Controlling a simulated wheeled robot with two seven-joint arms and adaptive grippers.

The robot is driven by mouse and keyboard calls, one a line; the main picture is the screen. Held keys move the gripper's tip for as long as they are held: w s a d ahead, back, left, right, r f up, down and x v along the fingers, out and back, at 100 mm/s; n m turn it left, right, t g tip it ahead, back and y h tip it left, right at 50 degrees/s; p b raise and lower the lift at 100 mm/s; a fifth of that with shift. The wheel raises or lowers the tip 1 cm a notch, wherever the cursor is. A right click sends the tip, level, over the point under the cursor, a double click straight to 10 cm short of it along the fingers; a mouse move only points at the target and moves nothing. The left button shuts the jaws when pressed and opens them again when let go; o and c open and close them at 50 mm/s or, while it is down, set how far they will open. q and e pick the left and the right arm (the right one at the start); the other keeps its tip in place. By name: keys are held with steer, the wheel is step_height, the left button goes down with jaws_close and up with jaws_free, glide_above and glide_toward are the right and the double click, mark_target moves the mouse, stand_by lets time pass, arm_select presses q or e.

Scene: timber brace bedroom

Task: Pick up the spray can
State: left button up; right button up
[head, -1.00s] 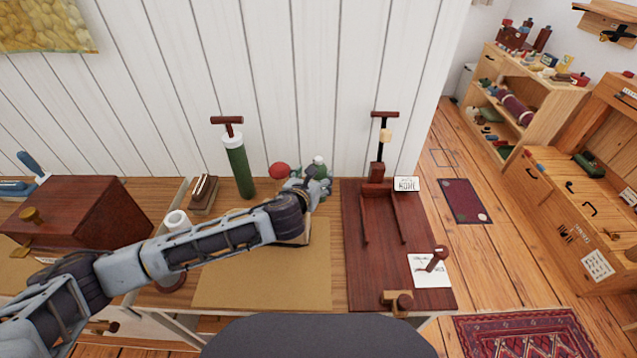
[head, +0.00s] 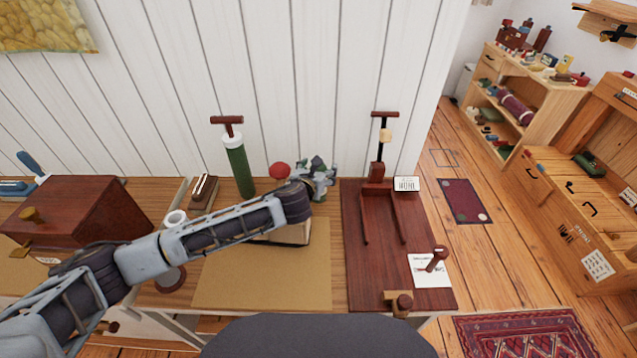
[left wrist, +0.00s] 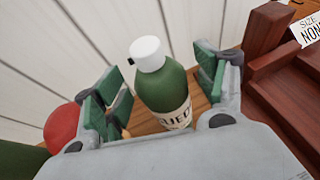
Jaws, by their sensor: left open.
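The spray can (left wrist: 163,88) is green with a white cap and a pale lettered label, and it stands upright in the left wrist view. My left gripper (left wrist: 158,92) is open, with one green-padded finger on each side of the can. I cannot tell whether either finger touches it. In the head view my left gripper (head: 322,172) is at the back of the table by the wall and hides nearly all of the can. My right gripper is not in view.
A red ball-like object (head: 280,171) and a green pump (head: 238,160) stand left of the gripper. A dark wooden board with a frame (head: 373,270) lies to the right. A book (head: 290,233) lies under the forearm. The tan mat (head: 262,283) is mostly bare.

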arm_select(q)
steer(key=shift+c, duration=0.5)
steer(key=c, duration=1.5)
steer(key=shift+r, duration=0.15)
steer(key=shift+r+p, duration=0.45)
steer(key=shift+r, duration=4.45)
